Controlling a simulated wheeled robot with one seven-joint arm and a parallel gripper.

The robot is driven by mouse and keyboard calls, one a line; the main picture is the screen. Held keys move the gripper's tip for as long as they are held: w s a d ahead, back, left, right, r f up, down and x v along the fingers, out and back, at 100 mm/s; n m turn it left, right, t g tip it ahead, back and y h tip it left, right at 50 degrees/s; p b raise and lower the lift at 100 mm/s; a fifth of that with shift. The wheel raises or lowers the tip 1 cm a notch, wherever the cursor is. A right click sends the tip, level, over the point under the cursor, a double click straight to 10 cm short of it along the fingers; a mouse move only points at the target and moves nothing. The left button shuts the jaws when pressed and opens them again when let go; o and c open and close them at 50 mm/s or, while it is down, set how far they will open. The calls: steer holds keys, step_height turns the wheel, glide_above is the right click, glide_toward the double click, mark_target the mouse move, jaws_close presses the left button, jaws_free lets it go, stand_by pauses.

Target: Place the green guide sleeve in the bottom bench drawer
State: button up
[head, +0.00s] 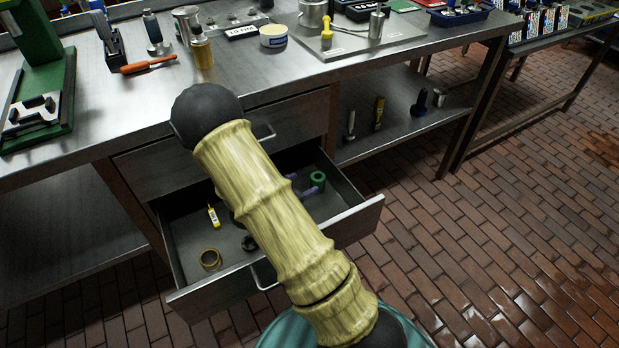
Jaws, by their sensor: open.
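The green guide sleeve (318,178) is a short ring-shaped piece inside the open bottom bench drawer (345,222), towards its right rear. Two purple finger-like pieces, which look like my gripper (303,184), show beside my arm, low in the drawer and just left of the sleeve. They are apart, and the sleeve is at the end of the nearer one. Whether they touch cannot be told. My arm crosses the middle of the drawer and hides most of the gripper.
The drawer also holds a yellow-white tube (213,215), a brass ring (210,259) and a dark piece (249,243). A shut drawer (225,143) is above it. Tools crowd the steel bench top (330,72). A lower shelf (395,125) stands to the right; the brick floor (520,210) is clear.

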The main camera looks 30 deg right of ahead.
steer(key=v, duration=0.5)
steer(key=shift+s+a+p, duration=0.1)
steer(key=shift+p, duration=0.3)
steer(key=a+r+n+t+y, duration=0.1)
steer(key=a+r+n+y, duration=0.5)
steer(key=a+y, duration=0.3)
steer(key=s+d+r+n+g+y, duration=0.1)
steer(key=s+r+n+g, duration=0.1)
steer(key=s, duration=0.5)
steer(key=s+d+r+n+g+y, duration=0.1)
steer(key=s+r+n+g+y, duration=0.1)
steer(key=s+n, duration=0.3)
steer(key=shift+s+r, duration=0.8)
steer(key=shift+s, duration=0.2)
